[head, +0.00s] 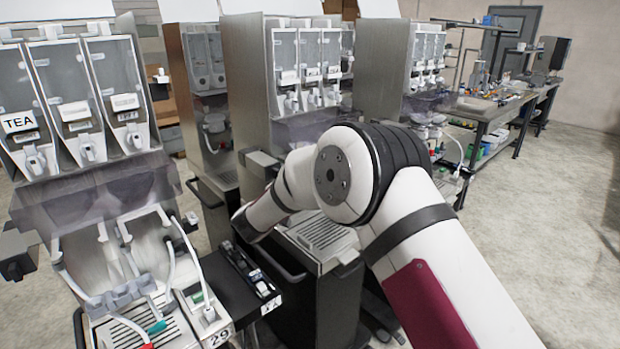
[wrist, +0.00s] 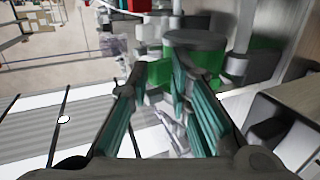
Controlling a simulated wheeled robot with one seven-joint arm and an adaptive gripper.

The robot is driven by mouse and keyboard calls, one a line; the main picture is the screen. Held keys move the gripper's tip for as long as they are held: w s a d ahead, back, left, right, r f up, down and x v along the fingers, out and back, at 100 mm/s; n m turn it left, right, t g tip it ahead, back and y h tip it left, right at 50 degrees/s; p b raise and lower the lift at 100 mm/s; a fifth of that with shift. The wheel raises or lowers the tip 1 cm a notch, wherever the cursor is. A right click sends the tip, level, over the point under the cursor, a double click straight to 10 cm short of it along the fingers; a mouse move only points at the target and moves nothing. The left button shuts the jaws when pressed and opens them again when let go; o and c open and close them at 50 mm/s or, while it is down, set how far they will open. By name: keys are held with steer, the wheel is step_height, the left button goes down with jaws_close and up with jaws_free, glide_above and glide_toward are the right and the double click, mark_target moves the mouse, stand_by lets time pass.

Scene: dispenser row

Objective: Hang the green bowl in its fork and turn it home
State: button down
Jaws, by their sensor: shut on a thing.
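In the wrist view, my gripper (wrist: 156,76) has two teal-padded fingers standing apart, with a green body between and beyond their tips. The green bowl (wrist: 202,62) appears as a green, see-through-looking body under a grey round top, partly covered by the right finger. My gripper is shut on it, though the exact contact is hard to make out. In the head view my arm's bend fills the middle, and the gripper and bowl cannot be made out there. I cannot pick out the fork in either view.
A dispenser with a TEA label (head: 18,122) stands at the left, with hoses and a drip grille below. A second dispenser (head: 308,75) stands behind my arm. A black tray (head: 236,290) lies between them. A workbench (head: 497,112) is at the back right. The right floor is clear.

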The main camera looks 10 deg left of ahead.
steer(key=c, duration=1.4)
jaws_free()
steer(key=shift+n+y, duration=0.5)
steer(key=shift+y, duration=0.4)
steer(key=a, duration=0.3)
steer(key=a+r, duration=0.1)
steer(key=shift+s+a, duration=0.25)
steer(key=shift+s, duration=0.05)
steer(key=shift+a+f, duration=0.1)
steer(key=shift+a, duration=0.1)
steer(key=shift+c, duration=0.2)
steer(key=shift+o, duration=0.2)
steer(key=shift+s+a+p, duration=0.15)
steer(key=shift+s+p, duration=0.35)
steer(key=shift+s, duration=0.2)
steer(key=shift+s+a+p, duration=0.15)
steer(key=shift+s+p, duration=0.3)
steer(key=shift+s, duration=0.25)
steer(key=shift+s+a+f+p, duration=0.1)
steer(key=shift+s+a+p, duration=0.25)
steer(key=shift+s, duration=0.35)
steer(key=shift+c, duration=0.7)
steer(key=shift+o, duration=0.7)
steer(key=shift+s+a+p, duration=0.15)
steer(key=shift+s+p, duration=0.2)
steer(key=shift+s, duration=0.25)
steer(key=shift+s+f+p, duration=0.1)
steer(key=shift+s+p, duration=0.55)
steer(key=shift+s, duration=0.45)
